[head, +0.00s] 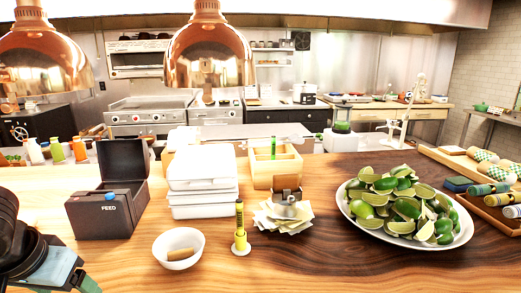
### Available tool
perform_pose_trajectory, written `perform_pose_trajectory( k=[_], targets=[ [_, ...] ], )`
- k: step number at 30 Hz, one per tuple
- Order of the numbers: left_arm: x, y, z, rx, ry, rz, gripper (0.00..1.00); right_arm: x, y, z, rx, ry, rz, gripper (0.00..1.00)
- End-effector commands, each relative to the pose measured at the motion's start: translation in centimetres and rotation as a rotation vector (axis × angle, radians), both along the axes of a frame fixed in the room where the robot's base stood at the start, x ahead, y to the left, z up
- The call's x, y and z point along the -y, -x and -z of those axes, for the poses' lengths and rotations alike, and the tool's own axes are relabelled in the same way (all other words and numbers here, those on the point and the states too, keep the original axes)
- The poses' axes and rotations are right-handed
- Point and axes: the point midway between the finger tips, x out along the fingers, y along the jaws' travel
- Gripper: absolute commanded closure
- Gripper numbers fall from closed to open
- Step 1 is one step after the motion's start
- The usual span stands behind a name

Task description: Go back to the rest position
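A black part of my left arm (22,245) with a pale blue section shows in the bottom left corner of the head view. It runs down out of the frame, and I see no fingertips of the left gripper. My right arm and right gripper are not in view. The wooden counter (330,262) lies in front of me with its objects standing on it. I see nothing held.
A dark box marked FEED (103,212) stands nearest my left arm. Copper lamps (207,55) hang above.

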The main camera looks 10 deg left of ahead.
Motion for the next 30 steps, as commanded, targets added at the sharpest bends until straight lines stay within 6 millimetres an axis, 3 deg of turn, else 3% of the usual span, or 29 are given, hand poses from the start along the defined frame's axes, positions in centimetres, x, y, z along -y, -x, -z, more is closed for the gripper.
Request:
perform_pose_trajectory(
  k=[1, 6, 14, 21, 30],
  targets=[
    [-0.9, 0.5, 2.1, -0.014, 0.010, 0.007, 0.23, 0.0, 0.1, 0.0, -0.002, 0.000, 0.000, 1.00],
    [-3.2, 2.6, 8.2, -0.046, 0.002, 0.050, 0.23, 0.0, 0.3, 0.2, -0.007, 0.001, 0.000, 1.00],
    [-4.0, 7.6, 17.4, -0.106, -0.005, 0.112, 0.23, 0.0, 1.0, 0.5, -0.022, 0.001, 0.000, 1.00],
    [-2.0, 13.5, 24.6, -0.167, -0.005, 0.169, 0.23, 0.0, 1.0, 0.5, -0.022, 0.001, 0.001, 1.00],
    [3.7, 21.1, 30.5, -0.248, 0.003, 0.229, 0.23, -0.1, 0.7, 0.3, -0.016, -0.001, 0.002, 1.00]
  ],
)
